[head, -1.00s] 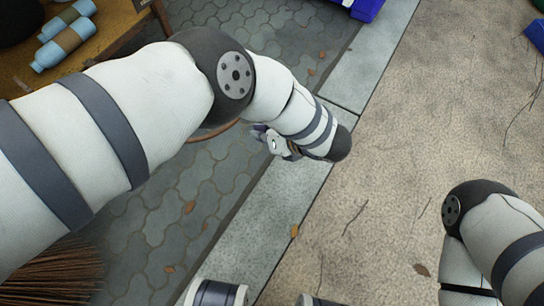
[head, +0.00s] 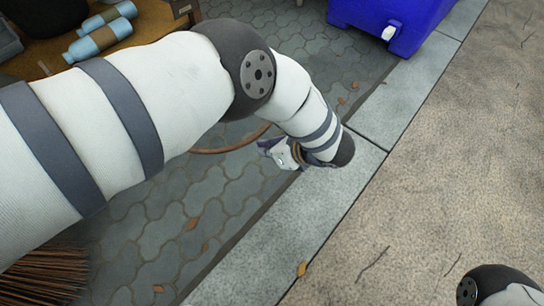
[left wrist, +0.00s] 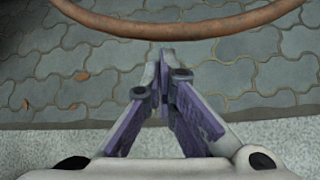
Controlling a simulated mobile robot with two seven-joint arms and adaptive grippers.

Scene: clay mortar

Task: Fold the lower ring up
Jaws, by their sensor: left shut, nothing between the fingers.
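A brown curved ring (left wrist: 180,30) crosses the top of the left wrist view, just beyond my fingertips. Only an arc of it shows; its ends run out of the frame. A short piece of it also shows in the head view (head: 226,149), below my left arm, which hides the rest. My left gripper (head: 264,148) is beside the ring, over the paving near the curb. In the left wrist view the gripper (left wrist: 167,55) is shut with nothing between its purple-padded fingers. Whether it touches the ring I cannot tell. My right gripper is outside the frames.
A blue bin (head: 385,18) is at the top. Broom bristles (head: 45,274) are at lower left. A stone curb (head: 260,250) separates the paving from the open tan ground (head: 450,160).

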